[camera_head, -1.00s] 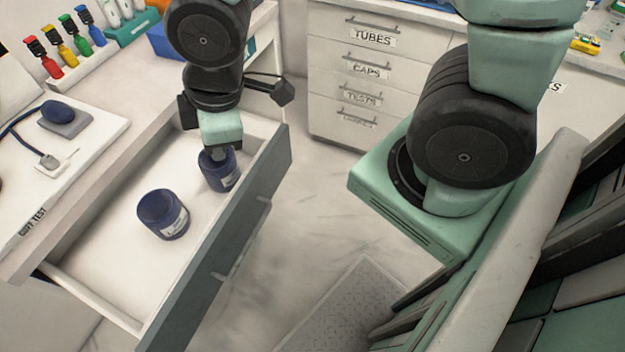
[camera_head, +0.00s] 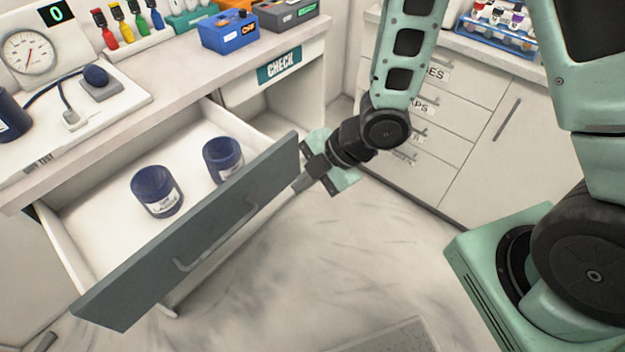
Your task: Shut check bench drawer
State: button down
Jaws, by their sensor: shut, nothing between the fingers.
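The check bench drawer (camera_head: 205,225) stands pulled out, with its grey front and bar handle (camera_head: 218,238) facing the open floor. Two dark blue labelled jars stand inside it, one nearer the middle (camera_head: 157,192) and one farther back (camera_head: 223,160). The check bench (camera_head: 180,75) carries a CHECK sign (camera_head: 279,66). My gripper (camera_head: 303,184) is shut and empty, outside the drawer beside the right end of its front. Its fingertips are partly hard to make out, and I cannot tell whether they touch the front.
A labelled drawer cabinet (camera_head: 455,100) stands behind my arm. The floor before the drawer is clear.

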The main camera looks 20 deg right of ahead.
aim_at(260, 196)
jog(key=shift+w+a+f+p, duration=0.4)
jog(key=shift+w+a+f, duration=0.75)
jog(key=shift+a, duration=0.25)
jog(key=shift+w+a+f+p, duration=0.35)
jog(key=shift+w+a+f, duration=0.8)
jog(key=shift+a, duration=0.2)
